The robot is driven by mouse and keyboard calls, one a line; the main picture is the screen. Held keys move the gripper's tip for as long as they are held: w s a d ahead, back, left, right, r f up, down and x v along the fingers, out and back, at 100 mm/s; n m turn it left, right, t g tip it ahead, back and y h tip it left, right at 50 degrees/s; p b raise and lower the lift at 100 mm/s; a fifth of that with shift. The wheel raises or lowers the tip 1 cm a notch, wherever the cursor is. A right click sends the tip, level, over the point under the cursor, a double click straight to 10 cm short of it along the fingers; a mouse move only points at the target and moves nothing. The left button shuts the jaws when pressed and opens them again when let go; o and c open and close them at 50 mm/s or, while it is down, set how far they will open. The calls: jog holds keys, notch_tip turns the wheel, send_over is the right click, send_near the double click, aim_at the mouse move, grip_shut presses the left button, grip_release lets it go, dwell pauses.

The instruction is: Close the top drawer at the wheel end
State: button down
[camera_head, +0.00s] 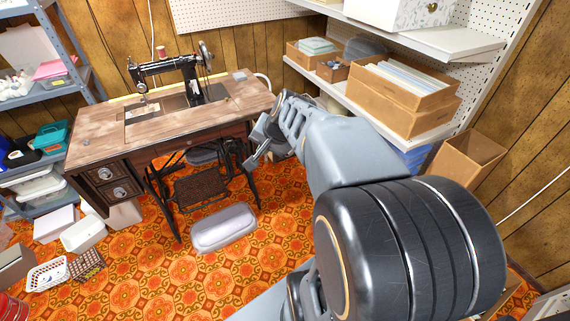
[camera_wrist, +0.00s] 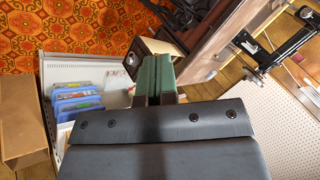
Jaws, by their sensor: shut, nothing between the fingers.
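The treadle sewing table (camera_head: 92,142) stands at the left, with the black sewing machine (camera_head: 175,66) on its top and the hand wheel (camera_head: 205,54) toward the right end. At that end, the wrist view shows a drawer (camera_wrist: 131,56) with a dark front and round metal knob, standing out from the table, its pale inside partly visible. In the head view my arm hides most of this drawer. My gripper (camera_head: 252,160) is beside the table's right end. Its green fingers (camera_wrist: 157,60) are together and empty, close to the drawer in the wrist view; contact cannot be told.
A white wall shelf (camera_head: 360,97) with cardboard boxes (camera_head: 410,92) runs along the right. An open cardboard box (camera_head: 467,158) stands below it. Blue items (camera_wrist: 77,103) sit near my gripper in the wrist view.

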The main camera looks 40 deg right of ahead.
jog(key=w+d+f+m+t+h+b, duration=0.25)
jog(key=d+f+m+b, duration=0.8)
jog(key=d, duration=0.55)
jog(key=w+d+f+b, duration=0.1)
jog(key=w+f, duration=0.2)
jog(key=w, duration=0.3)
jog(key=w+d+f+n+b, duration=0.1)
jog(key=w+f, duration=0.3)
jog(key=w, duration=0.1)
jog(key=shift+w+f+b, duration=0.3)
jog(key=shift+w+b, duration=0.1)
jog(key=shift+w+t, duration=0.1)
jog(key=shift+t, duration=0.15)
